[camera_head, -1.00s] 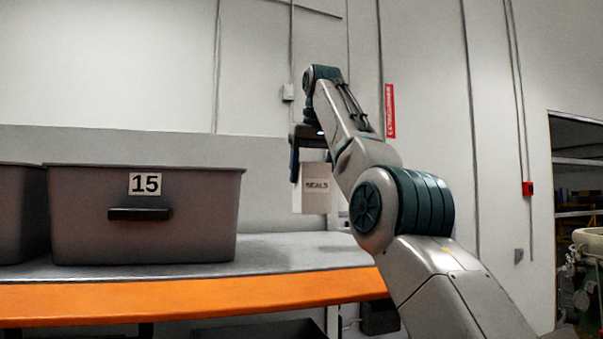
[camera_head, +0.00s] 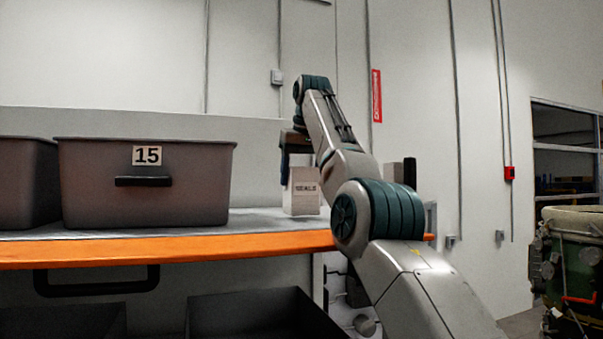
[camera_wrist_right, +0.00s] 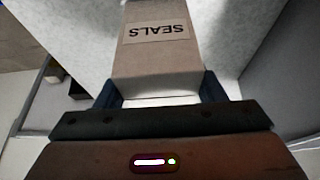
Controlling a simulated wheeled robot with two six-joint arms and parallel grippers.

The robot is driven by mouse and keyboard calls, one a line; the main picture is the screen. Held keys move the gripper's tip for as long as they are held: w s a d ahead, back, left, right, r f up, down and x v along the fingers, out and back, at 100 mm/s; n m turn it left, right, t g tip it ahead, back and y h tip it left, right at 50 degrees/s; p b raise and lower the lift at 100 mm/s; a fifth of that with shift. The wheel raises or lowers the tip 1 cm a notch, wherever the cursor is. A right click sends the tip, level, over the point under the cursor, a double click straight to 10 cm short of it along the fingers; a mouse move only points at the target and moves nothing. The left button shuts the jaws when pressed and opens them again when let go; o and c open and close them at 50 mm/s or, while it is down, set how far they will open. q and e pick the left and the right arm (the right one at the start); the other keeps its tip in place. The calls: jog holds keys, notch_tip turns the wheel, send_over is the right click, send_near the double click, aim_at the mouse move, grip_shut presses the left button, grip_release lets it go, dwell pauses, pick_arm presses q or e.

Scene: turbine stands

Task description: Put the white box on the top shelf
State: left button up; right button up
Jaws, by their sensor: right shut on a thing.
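The white box (camera_head: 303,192), labelled SEALS, is upright at the right end of the top shelf (camera_head: 262,222). Its base is at or just above the grey shelf surface; I cannot tell whether it touches. My right gripper (camera_head: 290,168) is shut on the box from above and behind its label side, partly hidden by the arm. In the right wrist view the box (camera_wrist_right: 158,65) sits between the two blue fingers of the gripper (camera_wrist_right: 160,90). My left gripper is not in view.
A grey bin marked 15 (camera_head: 90,190) stands left of the box, with a gap between. Another grey bin (camera_head: 25,185) is at the far left. The shelf has an orange front edge (camera_head: 170,249). Dark open bins (camera_head: 255,312) are below. A green machine (camera_head: 572,265) stands at right.

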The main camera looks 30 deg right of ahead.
jog(key=shift+w+f, duration=0.15)
jog(key=shift+w, duration=0.2)
jog(key=shift+w+a+f, duration=0.1)
jog(key=shift+w+f, duration=0.05)
jog(key=shift+w, duration=0.15)
jog(key=shift+d+f, duration=0.2)
jog(key=shift+f, duration=0.05)
jog(key=shift+s+b, duration=0.2)
jog(key=shift+b, duration=0.1)
jog(key=o, duration=1.1)
jog(key=shift+a, duration=0.1)
jog(key=o, duration=0.4)
jog(key=shift+w+f, duration=0.1)
jog(key=shift+o, duration=0.7)
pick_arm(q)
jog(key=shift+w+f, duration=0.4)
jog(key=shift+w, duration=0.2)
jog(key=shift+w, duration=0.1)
